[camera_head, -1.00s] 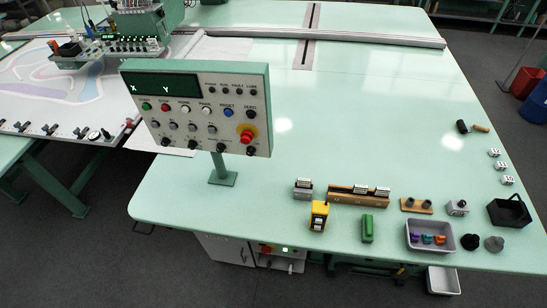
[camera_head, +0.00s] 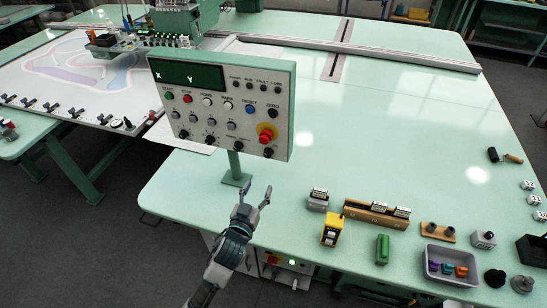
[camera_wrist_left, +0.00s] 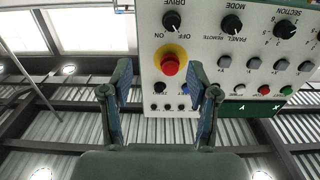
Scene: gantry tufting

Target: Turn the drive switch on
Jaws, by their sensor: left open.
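The control panel (camera_head: 222,101) stands on a post on the pale green table. The drive switch is a black rotary knob (camera_head: 268,152) at its lower right, below the red emergency button (camera_head: 266,138). In the left wrist view, the panel is upside down and the drive switch (camera_wrist_left: 171,20) shows at the top, with ON and OFF labels; I cannot tell which its pointer faces. My left gripper (camera_head: 255,192) is open and empty, below the panel's lower right and apart from the knob. Its spread fingers (camera_wrist_left: 159,92) also show in the wrist view. My right gripper is out of view.
Other black knobs (camera_head: 237,147) sit left of the drive switch. A yellow device (camera_head: 332,230), a green block (camera_head: 382,249) and a grey tray (camera_head: 429,262) stand along the table's front edge.

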